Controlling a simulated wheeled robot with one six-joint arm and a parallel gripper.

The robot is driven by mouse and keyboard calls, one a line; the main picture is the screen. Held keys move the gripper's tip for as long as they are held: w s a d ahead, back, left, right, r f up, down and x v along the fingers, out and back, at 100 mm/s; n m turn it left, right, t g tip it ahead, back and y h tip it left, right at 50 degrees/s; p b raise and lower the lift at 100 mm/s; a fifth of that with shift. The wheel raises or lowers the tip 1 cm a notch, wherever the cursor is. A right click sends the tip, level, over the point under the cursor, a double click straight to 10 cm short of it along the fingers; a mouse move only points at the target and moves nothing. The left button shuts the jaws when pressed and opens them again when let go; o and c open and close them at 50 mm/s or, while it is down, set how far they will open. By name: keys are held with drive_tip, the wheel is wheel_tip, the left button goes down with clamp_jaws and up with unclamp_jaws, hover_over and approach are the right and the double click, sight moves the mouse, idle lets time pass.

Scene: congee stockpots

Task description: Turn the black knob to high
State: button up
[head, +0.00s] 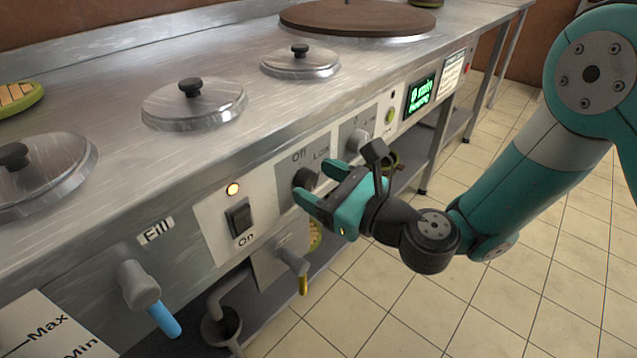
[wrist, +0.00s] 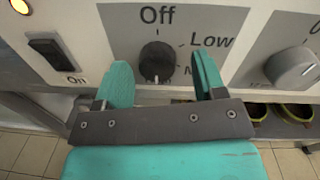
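The black knob (head: 305,178) sits on the pale front panel of the steel counter. In the wrist view the black knob (wrist: 156,58) shows between my fingers, with "Off" above it, "Low" at upper right and part of another label behind the right finger. A pale mark shows on the knob's lower edge; I see no "High" label. My gripper (head: 316,181) is open at the panel, its teal fingers on either side of the knob. In the wrist view my gripper (wrist: 161,72) shows gaps between both fingers and the knob. How deep the fingertips reach is unclear.
A black rocker switch (head: 239,219) marked "On" and a lit orange lamp (head: 232,189) are left of the knob. A grey knob (wrist: 292,68) is to the right. A blue-handled tap (head: 150,297) and a yellow-tipped tap (head: 297,268) stick out below. Tiled floor in front is clear.

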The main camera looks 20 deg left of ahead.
drive_tip(key=shift+s, duration=0.15)
drive_tip(key=b, duration=0.1)
drive_tip(key=d+b, duration=0.1)
drive_tip(key=b, duration=0.1)
drive_tip(key=shift+s+d+f, duration=0.15)
drive_tip(key=shift+f, duration=0.2)
drive_tip(key=b+v, duration=1.6)
drive_tip(key=b, duration=0.2)
drive_tip(key=shift+r, duration=0.35)
drive_tip(key=shift+r, duration=0.1)
